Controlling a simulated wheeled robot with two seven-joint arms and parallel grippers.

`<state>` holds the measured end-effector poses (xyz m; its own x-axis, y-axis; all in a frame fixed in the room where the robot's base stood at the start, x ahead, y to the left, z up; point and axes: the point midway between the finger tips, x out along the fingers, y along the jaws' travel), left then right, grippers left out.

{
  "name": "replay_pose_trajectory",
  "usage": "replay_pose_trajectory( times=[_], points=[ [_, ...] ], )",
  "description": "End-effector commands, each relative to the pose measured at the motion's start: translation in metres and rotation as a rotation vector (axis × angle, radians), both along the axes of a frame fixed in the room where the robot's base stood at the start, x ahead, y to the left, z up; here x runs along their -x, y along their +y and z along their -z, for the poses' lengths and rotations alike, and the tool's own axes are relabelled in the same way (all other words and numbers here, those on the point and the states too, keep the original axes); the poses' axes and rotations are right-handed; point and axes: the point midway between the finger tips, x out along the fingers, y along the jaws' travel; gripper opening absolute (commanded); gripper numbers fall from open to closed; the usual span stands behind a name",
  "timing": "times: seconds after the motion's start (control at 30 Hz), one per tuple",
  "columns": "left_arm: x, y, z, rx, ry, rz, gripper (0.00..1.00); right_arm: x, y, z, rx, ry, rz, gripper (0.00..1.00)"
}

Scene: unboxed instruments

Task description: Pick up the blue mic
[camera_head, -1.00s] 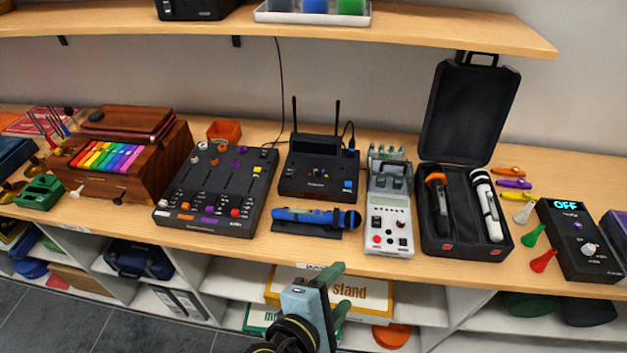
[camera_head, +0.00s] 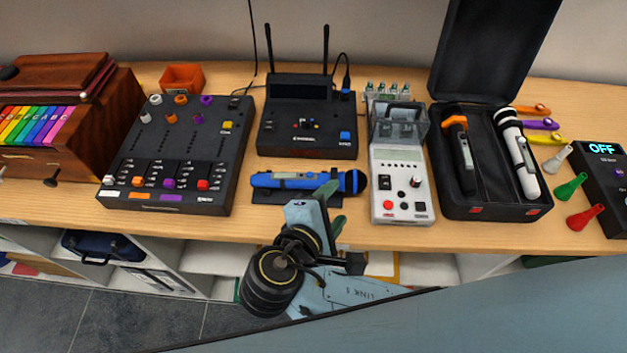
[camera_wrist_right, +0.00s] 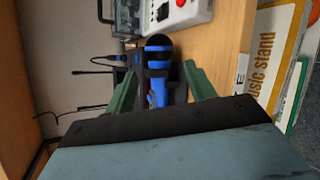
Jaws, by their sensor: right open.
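The blue mic (camera_head: 300,181) lies on its side on a black rest (camera_head: 290,197) near the front edge of the wooden table, its dark head pointing right. In the right wrist view the blue mic (camera_wrist_right: 158,72) appears ahead, between the two green fingers. My right gripper (camera_head: 330,208) is at the table's front edge, just in front of the mic. In the right wrist view my right gripper (camera_wrist_right: 162,88) is open, with nothing held. Whether a finger touches the mic cannot be told. My left gripper is not in view.
A black mixer (camera_head: 180,150) stands left of the mic, and a black receiver (camera_head: 307,125) with two antennas stands behind it. A white-grey device (camera_head: 401,180) is close on its right. An open black case (camera_head: 483,208) holds two other mics. Shelves lie below the table.

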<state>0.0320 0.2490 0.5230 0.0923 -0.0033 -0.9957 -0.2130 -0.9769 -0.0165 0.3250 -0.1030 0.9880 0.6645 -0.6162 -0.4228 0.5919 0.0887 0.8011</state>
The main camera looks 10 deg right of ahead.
Motion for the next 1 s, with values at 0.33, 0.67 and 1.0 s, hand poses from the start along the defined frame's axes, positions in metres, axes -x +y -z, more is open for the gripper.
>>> replay_pose_trajectory(
  times=[0.33, 0.67, 1.0],
  points=[
    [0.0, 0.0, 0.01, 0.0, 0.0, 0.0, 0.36, -0.025, -0.024, 0.016, 0.002, -0.001, 0.001, 0.55],
    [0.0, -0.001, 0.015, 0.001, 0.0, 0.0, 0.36, -0.054, -0.052, 0.034, 0.001, 0.001, 0.0, 0.55],
    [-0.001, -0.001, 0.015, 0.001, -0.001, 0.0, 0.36, -0.057, -0.055, 0.035, 0.0, 0.001, 0.0, 0.48]
  ],
)
